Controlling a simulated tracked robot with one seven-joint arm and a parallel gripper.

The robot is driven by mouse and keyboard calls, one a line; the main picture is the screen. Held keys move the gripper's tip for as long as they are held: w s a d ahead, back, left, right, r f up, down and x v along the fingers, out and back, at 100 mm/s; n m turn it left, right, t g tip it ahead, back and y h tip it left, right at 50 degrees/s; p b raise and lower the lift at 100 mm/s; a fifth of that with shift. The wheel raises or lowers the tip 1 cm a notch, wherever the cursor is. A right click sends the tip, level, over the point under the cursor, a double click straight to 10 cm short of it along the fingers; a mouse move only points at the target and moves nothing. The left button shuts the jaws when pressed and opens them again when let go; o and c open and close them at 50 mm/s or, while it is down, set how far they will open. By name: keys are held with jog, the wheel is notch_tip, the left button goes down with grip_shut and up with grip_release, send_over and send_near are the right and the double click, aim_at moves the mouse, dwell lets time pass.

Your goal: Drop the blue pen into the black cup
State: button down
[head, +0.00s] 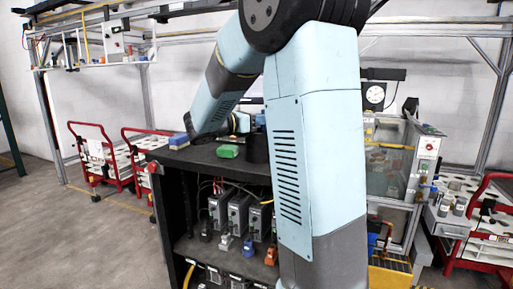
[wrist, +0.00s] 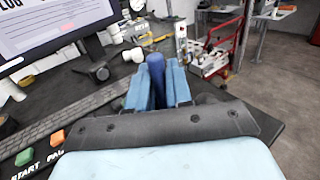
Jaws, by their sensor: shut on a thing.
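My gripper (wrist: 158,82) shows in the wrist view with its blue fingers shut on the blue pen (wrist: 156,67). The pen's rounded dark-blue end sticks up between the fingers; its lower part is hidden by my gripper. A dark cylinder that looks like the black cup (head: 257,149) stands on the black bench top in the head view, partly hidden behind my arm. I cannot make out the cup in the wrist view. In the head view my gripper is mostly hidden by my arm, so its distance from the cup cannot be told.
The wrist view shows a monitor (wrist: 50,25), a keyboard (wrist: 75,115), and green (wrist: 25,156) and orange (wrist: 57,137) buttons. Red carts (head: 90,155) stand to the left.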

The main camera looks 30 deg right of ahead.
jog(key=c, duration=1)
grip_release()
jog(key=shift+o, duration=0.2)
jog(key=s+a, duration=0.1)
jog(key=a, duration=1.2)
jog(key=shift+a, duration=0.4)
jog(key=shift+f, duration=0.1)
jog(key=s+d+f+m+g+y, duration=0.1)
jog(key=s+d+f+m+y, duration=0.2)
jog(key=s, duration=0.4)
jog(key=s+d+f+m+y, duration=0.1)
jog(key=s+f+m+y, duration=0.1)
jog(key=s+m+y, duration=0.4)
jog(key=s+a+f+m+t+y, duration=0.4)
jog(key=s+a+m+t+y, duration=0.1)
jog(key=s+a+m+y, duration=0.4)
jog(key=s, duration=0.2)
jog(key=shift+s+f+m, duration=0.25)
jog(key=shift+s+m, duration=0.1)
jog(key=shift+m, duration=0.05)
